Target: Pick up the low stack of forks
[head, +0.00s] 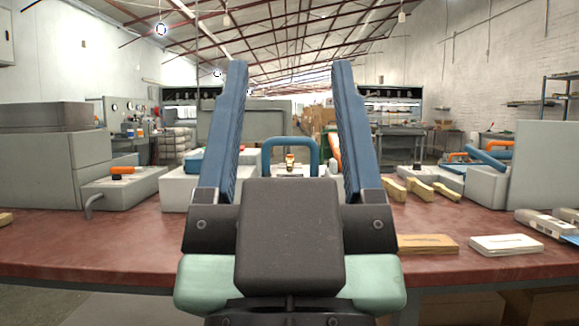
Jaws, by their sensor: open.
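My gripper (290,75) fills the middle of the head view, with two long blue fingers pointing up and spread wide apart. It is open, with nothing held between the fingers. A low, flat tan stack (428,244) lies on the red-brown table near its front edge, just right of my gripper. Its left end is close to or behind my gripper's body. It may be the low stack of forks, but single forks cannot be made out. Several tan wooden pieces (421,189) lie farther back on the right.
A flat white stack (505,245) lies right of the tan one, with packages (546,223) beyond it. Grey machine blocks (122,187) stand at the left and right of the table (100,235). A blue arched handle (290,142) rises behind my fingers. The front left tabletop is mostly clear.

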